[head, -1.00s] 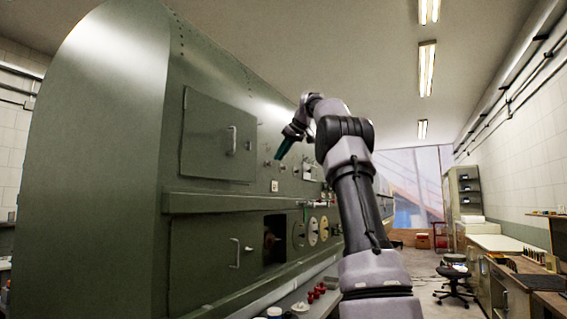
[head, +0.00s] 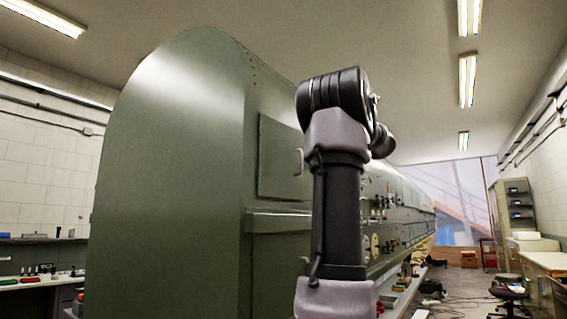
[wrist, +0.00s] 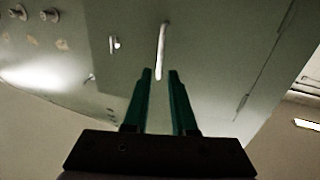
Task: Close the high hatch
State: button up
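The high hatch (head: 277,160) is a green rectangular panel on the upper side of the green fuselage. Its pale bar handle (head: 298,163) is near the panel's right edge, beside my arm. I cannot tell whether the panel sits flush or slightly ajar. In the wrist view the handle (wrist: 162,45) is straight ahead, its lower end appearing between the fingertips of my gripper (wrist: 160,74). The two green fingers are apart with nothing held. I cannot tell whether the handle is at fingertip depth. My gripper is hidden behind my arm in the head view.
A ledge (head: 275,221) runs along the fuselage (head: 180,170) below the hatch. A small latch (wrist: 114,43) and knobs (wrist: 48,15) stick out left of the handle in the wrist view. A stool (head: 508,290) and desks stand at right. The left bench (head: 40,280) holds small items.

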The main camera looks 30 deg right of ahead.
aim_at(297, 161)
jog(key=w, duration=0.7)
jog(key=w+a, duration=0.1)
jog(key=w, duration=0.2)
jog(key=shift+w, duration=0.15)
grip_shut()
dwell(1.0)
